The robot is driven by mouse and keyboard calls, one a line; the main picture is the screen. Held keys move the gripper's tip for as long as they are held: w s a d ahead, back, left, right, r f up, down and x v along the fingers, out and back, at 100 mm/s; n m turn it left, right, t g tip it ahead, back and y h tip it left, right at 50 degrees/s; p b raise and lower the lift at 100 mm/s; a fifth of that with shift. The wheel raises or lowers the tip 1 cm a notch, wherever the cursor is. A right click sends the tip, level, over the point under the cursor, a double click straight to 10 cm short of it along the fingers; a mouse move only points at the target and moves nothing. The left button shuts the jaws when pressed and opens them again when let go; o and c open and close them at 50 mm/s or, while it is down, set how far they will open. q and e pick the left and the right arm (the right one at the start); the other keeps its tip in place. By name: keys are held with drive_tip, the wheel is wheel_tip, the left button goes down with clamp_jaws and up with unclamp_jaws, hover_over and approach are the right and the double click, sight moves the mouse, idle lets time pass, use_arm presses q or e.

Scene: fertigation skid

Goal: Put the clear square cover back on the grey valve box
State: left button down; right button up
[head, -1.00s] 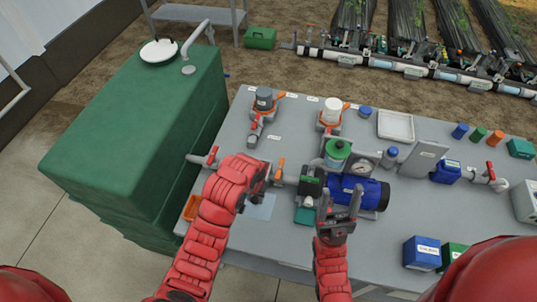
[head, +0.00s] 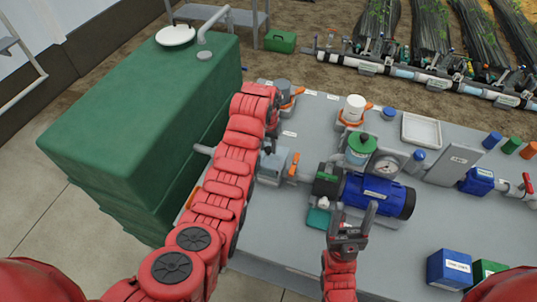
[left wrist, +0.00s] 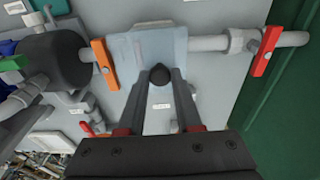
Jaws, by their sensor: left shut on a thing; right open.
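The clear square cover (left wrist: 130,48) is in the left wrist view, a see-through pale sheet with a dark knob (left wrist: 160,76). My left gripper (left wrist: 160,84) is shut on that knob. The cover lies over the grey valve box (head: 272,166), which sits in the pipe run beside an orange handle; whether it rests on the box or hangs just above it I cannot tell. In the head view my left forearm and hand (head: 268,125) hide part of the box. My right gripper (head: 353,215) is open and empty in front of the blue pump.
The blue pump (head: 378,196) and green-topped filter (head: 361,147) stand right of the box. The orange handle (head: 294,164) is close beside it. The green tank (head: 140,120) stands left of the bench. The bench front (head: 300,240) is clear.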

sight(268, 147)
use_arm(q)
drive_tip(key=shift+w, duration=0.5)
drive_tip(key=shift+p, duration=0.55)
wheel_tip(268, 147, down, 2)
drive_tip(key=shift+f+p, duration=0.1)
drive_tip(key=shift+p, duration=0.6)
drive_tip(key=shift+f, duration=0.6)
drive_tip(key=shift+f, duration=0.15)
drive_tip(key=shift+f+b, duration=0.4)
drive_tip(key=c, duration=0.6)
unclamp_jaws()
